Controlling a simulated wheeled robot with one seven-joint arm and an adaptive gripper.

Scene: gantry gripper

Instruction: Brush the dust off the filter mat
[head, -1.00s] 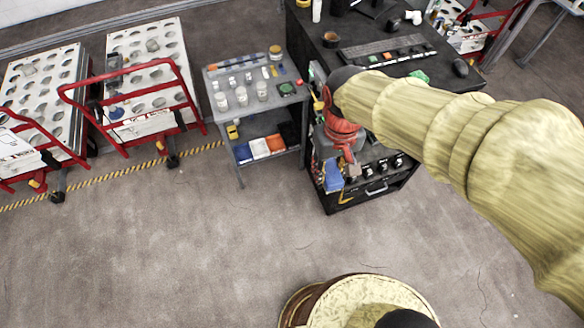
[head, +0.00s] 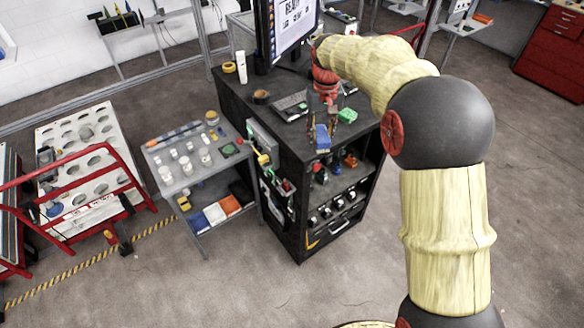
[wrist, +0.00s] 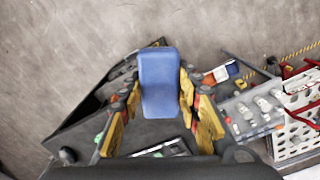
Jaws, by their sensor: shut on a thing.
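My gripper (head: 321,128) is in front of the screen, over the front part of the black workbench top (head: 225,78). It is shut on a blue block-like thing (head: 322,141), which may be the brush; no bristles show. In the wrist view the blue thing (wrist: 160,80) stands between the yellow fingers of my gripper (wrist: 160,92) and reaches past their tips. I cannot make out the filter mat or any dust for sure in these frames.
A red-railed trolley (head: 130,190) stands further left. The floor in front is clear.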

